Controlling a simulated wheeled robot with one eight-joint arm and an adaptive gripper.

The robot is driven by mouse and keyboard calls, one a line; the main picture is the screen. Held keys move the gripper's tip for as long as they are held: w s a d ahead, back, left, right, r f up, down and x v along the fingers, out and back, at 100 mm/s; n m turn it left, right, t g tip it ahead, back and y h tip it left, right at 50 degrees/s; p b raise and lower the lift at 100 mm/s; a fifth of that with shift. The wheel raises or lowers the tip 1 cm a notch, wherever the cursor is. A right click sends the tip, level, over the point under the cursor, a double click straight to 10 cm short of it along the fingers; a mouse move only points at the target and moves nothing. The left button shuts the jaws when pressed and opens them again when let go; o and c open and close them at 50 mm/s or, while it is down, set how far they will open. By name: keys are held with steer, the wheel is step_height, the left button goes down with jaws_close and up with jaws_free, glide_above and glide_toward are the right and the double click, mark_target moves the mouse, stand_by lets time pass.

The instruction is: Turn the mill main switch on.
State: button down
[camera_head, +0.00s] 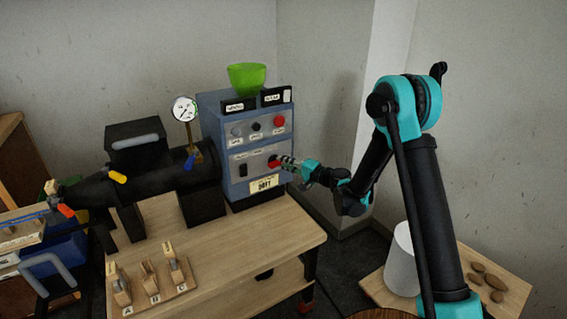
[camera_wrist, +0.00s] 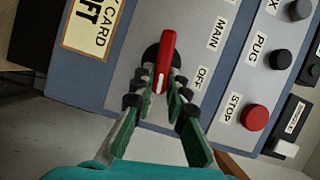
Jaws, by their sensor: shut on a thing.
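The mill main switch is a red handle (camera_wrist: 166,55) on a round black base, set in the grey panel of the blue control box (camera_head: 214,125). The labels MAIN and OFF are beside it in the wrist view. The handle also shows in the head view (camera_head: 273,162), partly hidden by my gripper (camera_head: 286,162). My gripper (camera_wrist: 168,85) is shut on the handle, with one finger on each side of it. In the wrist view the handle's near end sits between the fingertips, near the OFF label.
A red STOP button (camera_wrist: 254,117) and a dark PUG button (camera_wrist: 280,60) are close by. A card (camera_head: 264,184) hangs below the switch. A green bowl (camera_head: 247,76) tops the box. Levers marked A, B, C (camera_head: 150,284) stand on the table (camera_head: 235,250).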

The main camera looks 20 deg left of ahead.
steer(key=shift+f+m+y, duration=0.2)
steer(key=shift+m+y, duration=0.1)
steer(key=shift+m, duration=0.4)
steer(key=c, duration=1.5)
jaws_free()
steer(key=shift+c, duration=0.2)
steer(key=v, duration=0.7)
steer(key=shift+d, duration=0.25)
steer(key=shift+s, duration=0.1)
